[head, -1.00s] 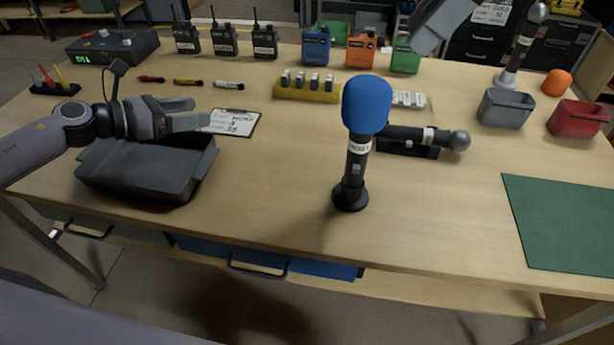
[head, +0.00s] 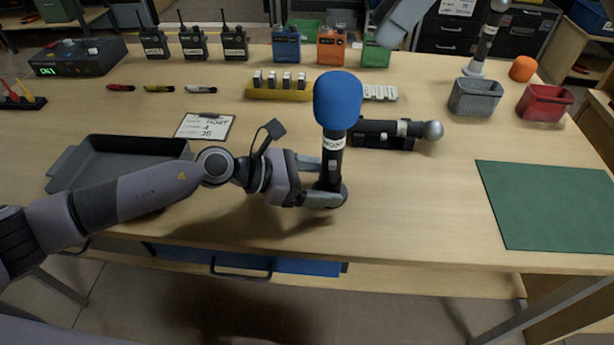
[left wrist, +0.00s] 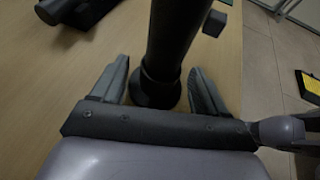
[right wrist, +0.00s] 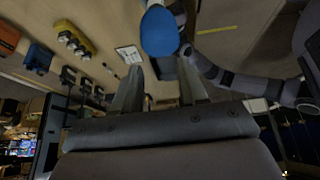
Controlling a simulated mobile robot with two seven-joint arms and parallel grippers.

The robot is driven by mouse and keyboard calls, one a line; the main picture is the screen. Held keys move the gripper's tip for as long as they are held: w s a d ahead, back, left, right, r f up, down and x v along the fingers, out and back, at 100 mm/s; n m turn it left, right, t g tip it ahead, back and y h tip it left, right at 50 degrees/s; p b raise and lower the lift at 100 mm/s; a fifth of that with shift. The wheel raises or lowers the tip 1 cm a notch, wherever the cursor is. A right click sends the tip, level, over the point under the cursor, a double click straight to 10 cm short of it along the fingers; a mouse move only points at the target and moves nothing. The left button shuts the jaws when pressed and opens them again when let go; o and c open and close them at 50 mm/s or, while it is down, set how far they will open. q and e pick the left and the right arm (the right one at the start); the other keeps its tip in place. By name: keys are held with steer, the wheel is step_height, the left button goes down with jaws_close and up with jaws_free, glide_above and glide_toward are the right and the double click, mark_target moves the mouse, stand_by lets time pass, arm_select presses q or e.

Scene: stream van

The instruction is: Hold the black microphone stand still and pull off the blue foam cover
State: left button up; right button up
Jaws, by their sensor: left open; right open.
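The blue foam cover (head: 338,100) sits on top of the upright black microphone stand (head: 332,165) near the middle of the table. It also shows in the right wrist view (right wrist: 160,32). My left gripper (head: 325,183) is low at the stand. In the left wrist view its two open fingers (left wrist: 160,92) lie on either side of the stand's shaft (left wrist: 168,45), just above the base, with gaps on both sides. My right gripper (right wrist: 160,90) is open and empty, its fingers pointing towards the foam cover. In the head view only part of my right arm shows, at the top.
Behind the stand lies another black microphone (head: 400,130) on its side. A grey tray (head: 62,170) is at the left and a green mat (head: 545,205) at the right. A grey bin (head: 474,97) and red bin (head: 545,103) stand at the back right.

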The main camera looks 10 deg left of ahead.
mark_target(340, 184)
arm_select(q)
steer(key=shift+x, duration=2)
